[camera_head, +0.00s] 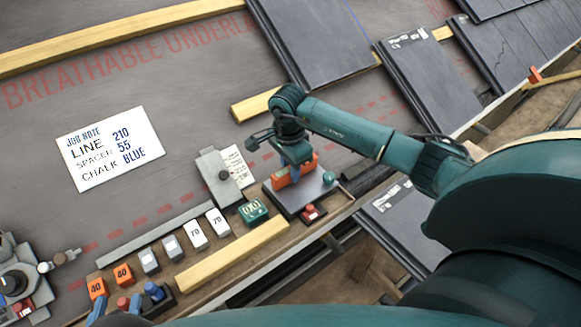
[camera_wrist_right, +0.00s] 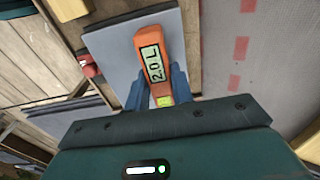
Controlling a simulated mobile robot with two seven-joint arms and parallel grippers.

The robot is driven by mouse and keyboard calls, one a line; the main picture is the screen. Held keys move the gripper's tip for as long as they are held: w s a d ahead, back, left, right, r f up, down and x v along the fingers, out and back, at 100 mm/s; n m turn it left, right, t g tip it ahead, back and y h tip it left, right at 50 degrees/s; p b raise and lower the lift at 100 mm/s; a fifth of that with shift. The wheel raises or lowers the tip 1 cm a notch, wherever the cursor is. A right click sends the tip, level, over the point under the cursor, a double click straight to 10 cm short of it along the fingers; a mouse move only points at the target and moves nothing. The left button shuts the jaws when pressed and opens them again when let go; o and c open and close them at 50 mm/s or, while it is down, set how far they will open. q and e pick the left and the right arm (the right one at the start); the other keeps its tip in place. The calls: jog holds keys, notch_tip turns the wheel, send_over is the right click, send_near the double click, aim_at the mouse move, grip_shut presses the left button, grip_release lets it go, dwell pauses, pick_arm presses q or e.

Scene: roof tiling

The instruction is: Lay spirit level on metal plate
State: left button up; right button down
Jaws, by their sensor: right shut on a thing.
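The orange spirit level (camera_head: 306,167) is between the fingers of my right gripper (camera_head: 293,173). In the right wrist view the level (camera_wrist_right: 152,58) shows a "2.0" display, and the blue fingers of my right gripper (camera_wrist_right: 160,98) are shut on its near end. The level is over the grey metal plate (camera_head: 321,193), which also shows in the right wrist view (camera_wrist_right: 110,48). I cannot tell whether the level touches the plate. My left gripper (camera_head: 117,307) is partly in view at the lower left edge; its jaw opening is unclear.
A teal knob (camera_head: 329,178) and a small red-topped block (camera_head: 311,213) are at the plate's right side. A green display box (camera_head: 253,211), numbered blocks (camera_head: 194,234) and a yellow batten (camera_head: 232,254) lie left of the plate. Slates (camera_head: 313,40) lie above.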

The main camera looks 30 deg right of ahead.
jog(key=shift+f, duration=0.2)
dwell(0.3)
jog(key=c, duration=1.1)
grip_release()
jog(key=shift+a+r+p, duration=0.1)
jog(key=shift+r+p, duration=2.4)
jog(key=shift+r, duration=1.05)
